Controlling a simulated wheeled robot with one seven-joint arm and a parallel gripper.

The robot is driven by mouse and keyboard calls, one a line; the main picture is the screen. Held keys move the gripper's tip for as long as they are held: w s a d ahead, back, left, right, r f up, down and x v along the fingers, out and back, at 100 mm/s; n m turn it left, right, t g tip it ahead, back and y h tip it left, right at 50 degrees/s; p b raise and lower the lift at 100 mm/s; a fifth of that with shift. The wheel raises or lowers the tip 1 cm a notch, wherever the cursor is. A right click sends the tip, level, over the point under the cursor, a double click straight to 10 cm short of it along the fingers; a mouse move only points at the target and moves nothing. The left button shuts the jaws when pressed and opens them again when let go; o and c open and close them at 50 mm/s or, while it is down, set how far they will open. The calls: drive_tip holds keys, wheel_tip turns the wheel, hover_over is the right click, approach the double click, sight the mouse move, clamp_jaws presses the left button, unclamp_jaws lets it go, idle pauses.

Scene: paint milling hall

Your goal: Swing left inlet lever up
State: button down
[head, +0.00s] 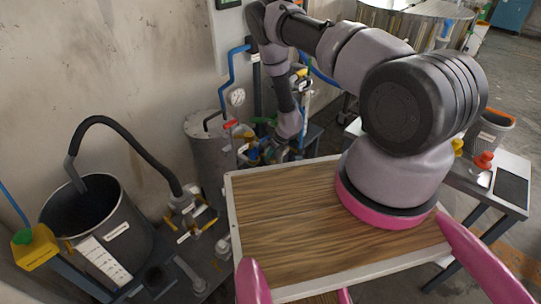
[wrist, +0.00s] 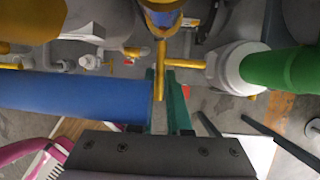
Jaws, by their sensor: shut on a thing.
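In the wrist view, a yellow lever (wrist: 160,78) runs down from a valve body (wrist: 162,22) and lies between the two teal fingers of my gripper (wrist: 164,88). My gripper is shut on this lever. A short yellow bar (wrist: 184,64) reaches right from it toward a white collar. In the head view, my arm reaches down to the pipework beside the lidded vessel (head: 203,155). The gripper and the lever are too small and covered there to make out clearly. I cannot tell the lever's exact angle.
In the wrist view, a thick blue pipe (wrist: 75,98) lies left of the fingers and a green pipe (wrist: 282,69) lies right.

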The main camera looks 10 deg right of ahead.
drive_tip(key=shift+d, duration=0.1)
drive_tip(key=shift+w+r+g+y, duration=0.1)
drive_tip(key=shift+r+g+y, duration=0.3)
drive_tip(key=shift+g+y, duration=0.1)
drive_tip(key=c, duration=0.9)
unclamp_jaws()
drive_tip(key=shift+d, duration=0.1)
drive_tip(key=shift+o, duration=0.2)
drive_tip(key=v, duration=1)
drive_tip(key=shift+d+r, duration=0.2)
drive_tip(key=shift+r, duration=0.15)
